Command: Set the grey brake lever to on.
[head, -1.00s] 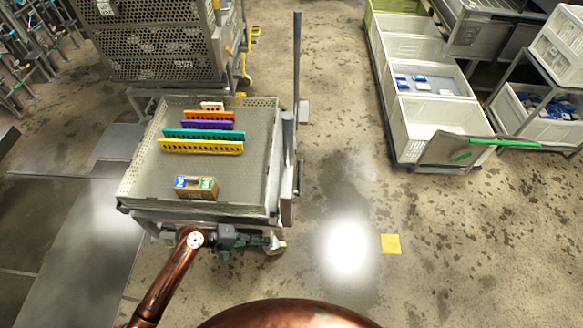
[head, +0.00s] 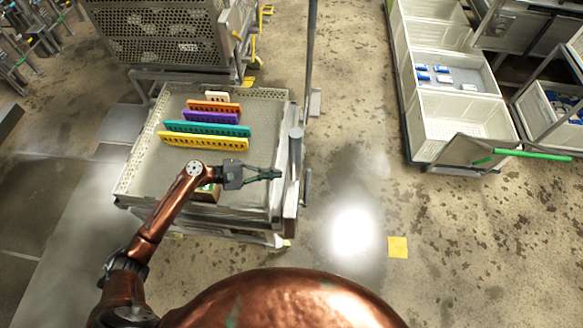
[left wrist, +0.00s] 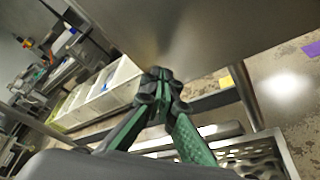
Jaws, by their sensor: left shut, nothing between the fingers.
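A grey upright with a rounded top (head: 296,135) stands at the right side of the perforated cart (head: 125,180); it may be the brake lever, but I cannot tell its setting. My left gripper (head: 278,173) is shut and empty, over the cart's front right part, just left of the upright's lower part in the picture. I cannot tell whether it touches anything. The left wrist view shows the dark green fingers (left wrist: 160,82) closed together, with a large smooth grey surface (left wrist: 210,25) beyond them. My right gripper is out of view.
Coloured perforated strips (head: 205,142) stand in the cart. A small box (head: 208,193) there is mostly hidden by my left arm. A tall dark post (head: 310,60) rises behind.

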